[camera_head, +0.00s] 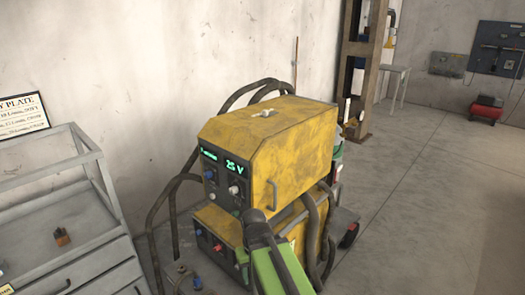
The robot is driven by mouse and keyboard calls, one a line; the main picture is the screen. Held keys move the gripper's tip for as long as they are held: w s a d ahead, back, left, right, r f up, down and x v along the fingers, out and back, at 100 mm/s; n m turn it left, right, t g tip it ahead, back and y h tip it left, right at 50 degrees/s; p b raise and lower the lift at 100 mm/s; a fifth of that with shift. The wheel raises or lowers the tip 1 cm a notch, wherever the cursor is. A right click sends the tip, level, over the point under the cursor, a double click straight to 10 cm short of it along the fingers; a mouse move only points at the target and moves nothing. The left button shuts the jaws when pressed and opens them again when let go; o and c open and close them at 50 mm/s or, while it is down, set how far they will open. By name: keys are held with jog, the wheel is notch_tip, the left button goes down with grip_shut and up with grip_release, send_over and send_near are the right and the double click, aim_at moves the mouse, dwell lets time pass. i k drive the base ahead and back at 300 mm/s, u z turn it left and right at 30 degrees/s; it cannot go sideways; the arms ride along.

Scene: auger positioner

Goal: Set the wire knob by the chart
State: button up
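A yellow wire-feed unit (268,135) sits on a yellow power source (218,222). Its dark front panel has two lit green displays; the right one (234,167) reads 25 V, and the left one (209,154) is too small to read. Below them are a left knob (210,175) and a right knob (234,190); I cannot tell which is the wire knob, nor read their settings. A framed chart (22,114), cut by the left edge, ends its heading in "Y PLATE". My green arm shows in front of the machine; no gripper fingers can be made out.
A grey cart (84,163) with a small brown-orange object (61,237) stands at left. Black cables loop beside and behind the machine. A steel column (362,70), bench and red compressor (487,107) are farther back. Floor at right is clear.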

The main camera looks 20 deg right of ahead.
aim_at(208, 175)
jog(key=z, duration=5.95)
jog(key=i, duration=0.1)
jog(key=z, duration=3.2)
jog(key=k, duration=1.1)
jog(key=z, duration=0.8)
jog(key=i, duration=1)
jog(key=u, duration=0.15)
